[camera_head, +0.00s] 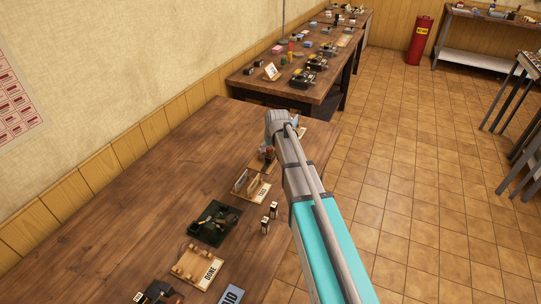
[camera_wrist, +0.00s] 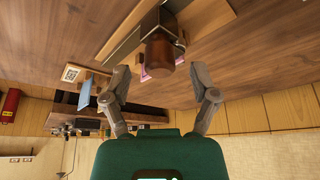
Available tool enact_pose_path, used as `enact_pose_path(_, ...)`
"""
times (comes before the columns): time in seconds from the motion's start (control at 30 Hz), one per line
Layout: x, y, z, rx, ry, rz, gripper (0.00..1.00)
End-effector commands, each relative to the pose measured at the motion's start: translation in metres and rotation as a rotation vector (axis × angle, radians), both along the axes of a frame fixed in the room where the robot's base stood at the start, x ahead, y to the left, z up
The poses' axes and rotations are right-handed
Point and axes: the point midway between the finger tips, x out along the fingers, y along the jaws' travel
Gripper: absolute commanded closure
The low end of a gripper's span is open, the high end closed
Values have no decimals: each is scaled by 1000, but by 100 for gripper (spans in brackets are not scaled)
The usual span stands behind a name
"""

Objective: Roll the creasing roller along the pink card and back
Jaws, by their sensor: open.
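In the wrist view, a brown wooden cylinder (camera_wrist: 159,56), which looks like the creasing roller's handle, stands out from a grey and wooden fixture (camera_wrist: 135,38). Pink edges of the card (camera_wrist: 145,72) show beside and behind it, and the rest of the card is hidden. My gripper (camera_wrist: 160,76) is open, with one finger on each side of the handle's near end. A gap shows on both sides, so the fingers appear not to touch it. In the head view my arm hides the gripper and most of this fixture.
On the table (camera_head: 150,180) stand a wooden rack of cards (camera_head: 249,186), a dark green tray of tools (camera_head: 215,222) and a wooden tray marked DONE (camera_head: 197,266). Two small dark and white blocks stand near the right edge. The table's left side is clear.

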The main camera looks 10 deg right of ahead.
Motion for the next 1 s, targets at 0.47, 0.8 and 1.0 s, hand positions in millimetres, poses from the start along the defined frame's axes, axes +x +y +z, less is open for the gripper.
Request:
enact_pose_path(0.47, 9, 1, -21, 0, 0, 0, 24)
enact_pose_path(0.8, 9, 1, -21, 0, 0, -1, 31)
enact_pose_path(1.0, 9, 0, -21, 0, 0, -1, 68)
